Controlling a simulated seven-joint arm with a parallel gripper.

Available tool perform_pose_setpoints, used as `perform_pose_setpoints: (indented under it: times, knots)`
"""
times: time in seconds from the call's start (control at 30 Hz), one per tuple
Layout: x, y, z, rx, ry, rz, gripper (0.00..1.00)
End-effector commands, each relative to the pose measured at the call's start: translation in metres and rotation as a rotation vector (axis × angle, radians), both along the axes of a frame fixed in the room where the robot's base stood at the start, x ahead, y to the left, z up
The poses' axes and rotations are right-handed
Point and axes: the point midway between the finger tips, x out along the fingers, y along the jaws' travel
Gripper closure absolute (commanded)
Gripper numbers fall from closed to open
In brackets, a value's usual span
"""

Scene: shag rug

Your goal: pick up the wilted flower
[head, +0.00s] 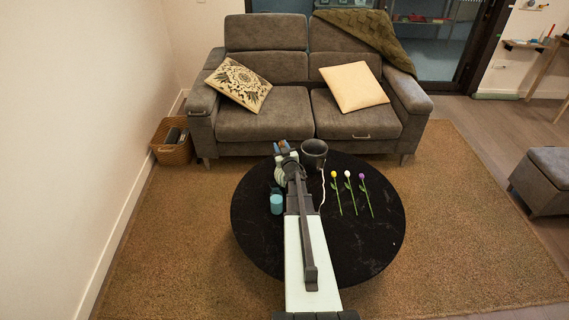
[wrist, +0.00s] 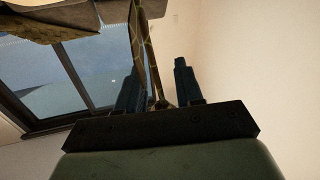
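Three upright-looking flowers lie side by side on the round black table (head: 350,262): yellow (head: 334,174), white (head: 348,175) and purple (head: 362,177), each with a straight green stem. I cannot pick out a wilted one among them. A pale, thin, curved strand (head: 322,188) runs down beside the grey pot; I cannot tell what it is. My gripper (head: 283,147) is left of the pot, with a small orange-brown patch at its tip. In the wrist view my gripper (wrist: 157,88) has its fingers apart, with a brownish strip (wrist: 150,50) showing between or behind them.
The grey pot (head: 314,152) stands just right of my gripper. A light blue cup (head: 276,204) stands left of my arm. The grey sofa (head: 265,115) is behind the table. The table's right front part is clear.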

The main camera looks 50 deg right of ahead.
Motion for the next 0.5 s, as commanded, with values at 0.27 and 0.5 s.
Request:
perform_pose_setpoints:
  times: [0.27, 0.5]
  knots:
    - [-0.0006, 0.0002, 0.0001, 0.0, 0.0, 0.0, 0.83]
    - [-0.0006, 0.0001, 0.0001, 0.0, 0.0, 0.0, 1.0]
